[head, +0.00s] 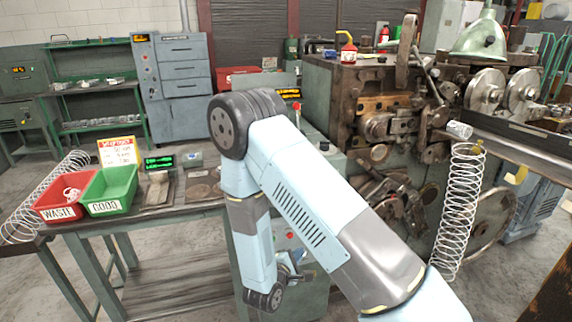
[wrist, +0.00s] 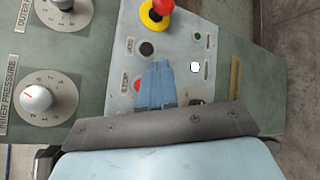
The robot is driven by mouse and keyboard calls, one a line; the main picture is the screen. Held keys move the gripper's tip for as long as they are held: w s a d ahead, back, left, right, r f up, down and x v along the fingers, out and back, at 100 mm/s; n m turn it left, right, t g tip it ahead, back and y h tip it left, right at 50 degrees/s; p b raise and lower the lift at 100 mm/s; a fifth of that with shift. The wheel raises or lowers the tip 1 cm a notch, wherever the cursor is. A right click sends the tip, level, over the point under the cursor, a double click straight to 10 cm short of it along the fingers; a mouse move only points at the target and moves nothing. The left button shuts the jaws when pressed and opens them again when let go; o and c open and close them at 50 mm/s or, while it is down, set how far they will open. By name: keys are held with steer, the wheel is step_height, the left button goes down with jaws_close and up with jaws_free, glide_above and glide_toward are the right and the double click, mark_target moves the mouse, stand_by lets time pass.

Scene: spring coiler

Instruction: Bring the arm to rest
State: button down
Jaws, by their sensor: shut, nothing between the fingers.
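My arm (head: 305,215), light blue and grey, rises from the bottom right of the head view, bends at a dark elbow joint and hangs down in front of a grey-green control cabinet (head: 312,285). My gripper (wrist: 160,66) shows in the wrist view as two blue fingers pressed together, with nothing between them. It points at a control panel (wrist: 125,20). The fingers overlap the panel in the picture, beside a red button (wrist: 137,85) and below a black one (wrist: 147,48). Whether they touch it I cannot tell.
A red-and-yellow mushroom button (wrist: 157,12) and a pressure knob (wrist: 37,98) stand close to the fingers. A bench with a red WASTE bin (head: 50,212) and a green GOOD bin (head: 103,207) is at left. The coiling machine (head: 345,100) and a tall spring (head: 458,210) are at right.

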steer(key=s+d+r+m+g+h, duration=0.25)
steer(key=d+r+m+g, duration=0.3)
steer(key=d+r, duration=0.5)
steer(key=s+d+r+m+g+h, duration=0.25)
steer(key=d+r+m+g, duration=0.35)
steer(key=r, duration=0.7)
steer(key=s+d+r+m+t+y, duration=0.2)
steer(key=s+r+m+y, duration=0.5)
steer(key=s+r+y, duration=0.5)
steer(key=shift+s+d+r+t, duration=0.2)
steer(key=shift+s+r+t, duration=0.65)
steer(key=shift+s+r, duration=2.35)
